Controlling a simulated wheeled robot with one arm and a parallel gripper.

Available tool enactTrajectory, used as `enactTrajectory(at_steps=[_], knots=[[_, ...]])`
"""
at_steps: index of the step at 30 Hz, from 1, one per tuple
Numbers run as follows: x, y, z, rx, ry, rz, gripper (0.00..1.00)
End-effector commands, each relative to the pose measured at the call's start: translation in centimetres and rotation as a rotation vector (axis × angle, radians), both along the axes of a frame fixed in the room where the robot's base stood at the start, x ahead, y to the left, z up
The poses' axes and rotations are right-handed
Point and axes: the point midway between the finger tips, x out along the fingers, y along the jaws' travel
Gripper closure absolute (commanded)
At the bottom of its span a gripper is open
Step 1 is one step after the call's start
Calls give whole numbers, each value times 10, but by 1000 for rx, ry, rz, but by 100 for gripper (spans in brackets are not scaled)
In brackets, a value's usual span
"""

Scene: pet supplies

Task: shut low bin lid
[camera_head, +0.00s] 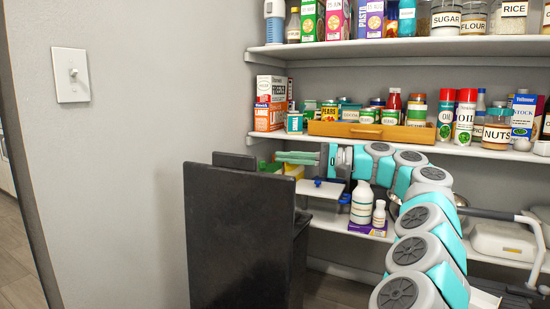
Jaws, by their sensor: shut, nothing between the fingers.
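A large black upright panel (238,240) stands at the lower middle, in front of the shelves. It looks like the bin or its raised lid, but I cannot tell which. Its inside and far side are hidden. My arm rises from the lower right and bends left over the low shelf. My gripper (326,160) is at its end, just right of the panel's top edge, pointing left. It is small and partly obscured; it is shut and empty. I cannot tell whether it touches the panel.
White shelves (370,146) behind hold jars, cans and boxes. A wooden box (372,131) sits on the middle shelf. White bottles (362,203) stand on the low shelf near my arm. A grey wall with a light switch (70,75) is at left.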

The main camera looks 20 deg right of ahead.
Motion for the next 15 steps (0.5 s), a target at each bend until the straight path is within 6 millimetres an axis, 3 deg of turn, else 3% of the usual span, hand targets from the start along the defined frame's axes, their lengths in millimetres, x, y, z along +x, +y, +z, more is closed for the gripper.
enactTrajectory(at_steps=[12, 15], knots=[[40, 74, 1, -3, 0, 5, 100], [33, 76, 3, 4, -2, 2, 100]])
